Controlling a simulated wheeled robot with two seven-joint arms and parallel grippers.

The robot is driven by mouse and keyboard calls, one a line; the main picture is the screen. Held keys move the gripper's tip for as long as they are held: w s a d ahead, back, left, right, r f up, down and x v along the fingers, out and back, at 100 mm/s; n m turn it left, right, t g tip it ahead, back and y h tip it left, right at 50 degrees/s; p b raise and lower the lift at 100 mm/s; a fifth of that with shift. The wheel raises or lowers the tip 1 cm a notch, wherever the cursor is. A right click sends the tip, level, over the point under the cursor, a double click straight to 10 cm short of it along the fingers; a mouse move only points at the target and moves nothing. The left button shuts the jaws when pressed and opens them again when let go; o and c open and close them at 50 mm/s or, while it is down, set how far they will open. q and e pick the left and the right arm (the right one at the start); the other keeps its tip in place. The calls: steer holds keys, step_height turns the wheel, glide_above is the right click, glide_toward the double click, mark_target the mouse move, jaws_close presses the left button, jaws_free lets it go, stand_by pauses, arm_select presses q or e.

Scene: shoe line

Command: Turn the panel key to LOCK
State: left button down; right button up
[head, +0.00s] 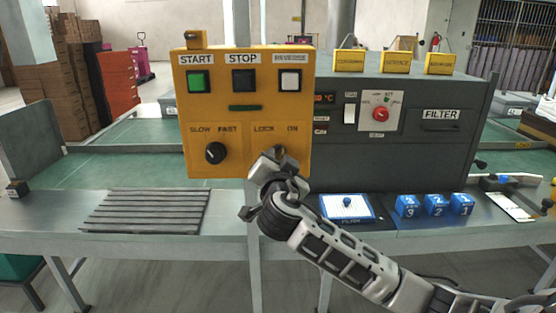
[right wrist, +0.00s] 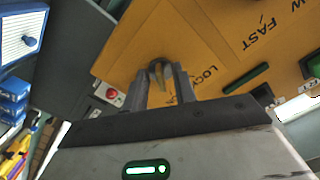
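The yellow panel (head: 246,112) stands upright on the bench, with a LOCK/ON key switch at its lower right. My right gripper (head: 272,165) is at that switch, below the LOCK and ON labels, and covers most of it in the head view. In the right wrist view the grey key (right wrist: 160,72) shows between the two fingertips of my right gripper (right wrist: 162,82). The fingers stand apart on either side of the key, with narrow gaps that seem to remain. The key's exact angle is hard to tell. My left gripper is not in view.
On the panel are a SLOW/FAST knob (head: 215,153), a green START button (head: 198,81), a black STOP button (head: 243,80) and a white button (head: 290,80). A dark filter machine (head: 430,150) stands right of it. Blue blocks (head: 435,205) and a blue-white filter tray (head: 335,215) lie on the bench.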

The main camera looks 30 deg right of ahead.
jaws_close()
arm_select(q)
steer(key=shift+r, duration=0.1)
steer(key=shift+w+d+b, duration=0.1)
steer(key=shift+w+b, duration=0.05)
steer(key=shift+b, duration=0.25)
arm_select(e)
steer(key=shift+f+n, duration=0.15)
steer(key=shift+n, duration=0.15)
arm_select(q)
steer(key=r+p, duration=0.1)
steer(key=p, duration=0.3)
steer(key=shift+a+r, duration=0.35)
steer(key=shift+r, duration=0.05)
arm_select(e)
steer(key=n, duration=1.3)
steer(key=shift+s+d, duration=0.15)
steer(key=shift+d, duration=0.1)
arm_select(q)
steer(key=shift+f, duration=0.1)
